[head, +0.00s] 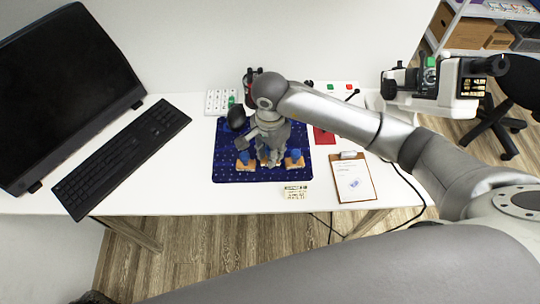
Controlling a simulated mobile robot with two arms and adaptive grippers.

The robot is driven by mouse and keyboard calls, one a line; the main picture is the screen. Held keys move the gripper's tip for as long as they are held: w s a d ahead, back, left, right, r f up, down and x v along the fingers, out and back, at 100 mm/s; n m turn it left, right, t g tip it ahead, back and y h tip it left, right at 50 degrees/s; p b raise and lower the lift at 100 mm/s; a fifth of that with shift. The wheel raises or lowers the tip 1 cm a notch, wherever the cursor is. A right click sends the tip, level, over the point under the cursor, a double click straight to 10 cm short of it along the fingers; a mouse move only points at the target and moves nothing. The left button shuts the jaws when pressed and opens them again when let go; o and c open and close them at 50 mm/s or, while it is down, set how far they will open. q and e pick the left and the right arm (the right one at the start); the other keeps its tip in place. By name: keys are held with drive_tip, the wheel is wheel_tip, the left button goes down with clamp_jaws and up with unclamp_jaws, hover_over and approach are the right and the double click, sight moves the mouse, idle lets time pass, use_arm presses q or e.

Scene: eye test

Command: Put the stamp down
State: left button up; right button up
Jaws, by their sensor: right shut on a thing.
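My right gripper (268,154) comes down over the dark blue mat (226,174) and is shut on the middle stamp (264,163). The fingers hide most of this stamp; bits of its wooden base show at their tips. I cannot tell whether it touches the mat. One stamp with a blue handle and wooden base (245,160) stands on the mat to the left of the gripper. Another like it (295,158) stands to the right. My left gripper is not in view.
A clipboard with paper (353,178) lies right of the mat, and a small printed card (296,191) lies at its front edge. A keyboard (120,158) and monitor (65,95) fill the left. A white tray (221,102) is behind. A white and black device (450,84) stands right.

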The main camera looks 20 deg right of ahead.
wheel_tip(320, 180, down, 3)
drive_tip(key=shift+w+p, duration=0.15)
drive_tip(key=shift+p, duration=0.55)
drive_tip(key=shift+f, duration=0.2)
drive_tip(key=shift+f+b, duration=0.2)
drive_tip(key=shift+b, duration=0.1)
drive_tip(key=o, duration=0.8)
